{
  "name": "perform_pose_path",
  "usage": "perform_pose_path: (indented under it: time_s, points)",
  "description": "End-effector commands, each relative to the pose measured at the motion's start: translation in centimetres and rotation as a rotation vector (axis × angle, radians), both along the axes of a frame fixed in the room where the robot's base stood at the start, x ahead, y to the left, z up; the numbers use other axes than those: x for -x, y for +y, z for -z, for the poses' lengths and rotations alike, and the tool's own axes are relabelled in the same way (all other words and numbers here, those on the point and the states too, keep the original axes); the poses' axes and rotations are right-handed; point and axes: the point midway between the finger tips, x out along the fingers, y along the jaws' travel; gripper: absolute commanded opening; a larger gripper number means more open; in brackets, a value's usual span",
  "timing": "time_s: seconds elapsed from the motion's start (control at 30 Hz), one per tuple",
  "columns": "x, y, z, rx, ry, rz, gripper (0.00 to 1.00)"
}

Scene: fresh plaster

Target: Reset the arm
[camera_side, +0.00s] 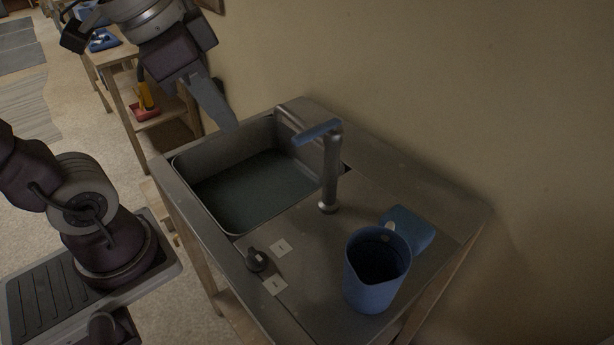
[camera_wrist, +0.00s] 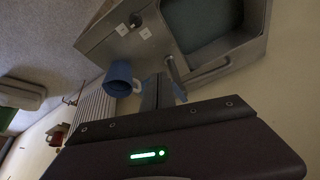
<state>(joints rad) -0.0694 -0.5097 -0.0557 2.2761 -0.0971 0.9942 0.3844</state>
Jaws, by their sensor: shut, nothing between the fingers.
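My gripper (camera_side: 226,118) is at the upper middle of the side view, above the back left corner of the sink basin (camera_side: 255,185). Its fingers are together and hold nothing. In the wrist view my gripper (camera_wrist: 158,90) shows as dark fingers beyond the wrist body with its green light. The fingers look clear of the basin, though the exact gap is hard to judge.
A faucet (camera_side: 329,175) with a blue lever stands right of the basin. A dark knob (camera_side: 257,259) sits between labels. The wall (camera_side: 420,90) is close behind.

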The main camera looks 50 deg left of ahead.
Motion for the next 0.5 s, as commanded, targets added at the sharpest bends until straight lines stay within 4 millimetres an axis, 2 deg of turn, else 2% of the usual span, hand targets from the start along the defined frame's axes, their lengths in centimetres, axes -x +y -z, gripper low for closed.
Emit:
perform_pose_path:
  time_s: [0.03,0.1,0.17,0.5]
  points:
    - [1.9,0.5,0.9,0.021,-0.037,-0.097,0.00]
    - [3.6,1.2,2.0,0.056,-0.074,-0.213,0.00]
    - [4.4,1.6,2.7,0.079,-0.092,-0.275,0.00]
    - [4.8,1.7,3.1,0.094,-0.101,-0.314,0.00]
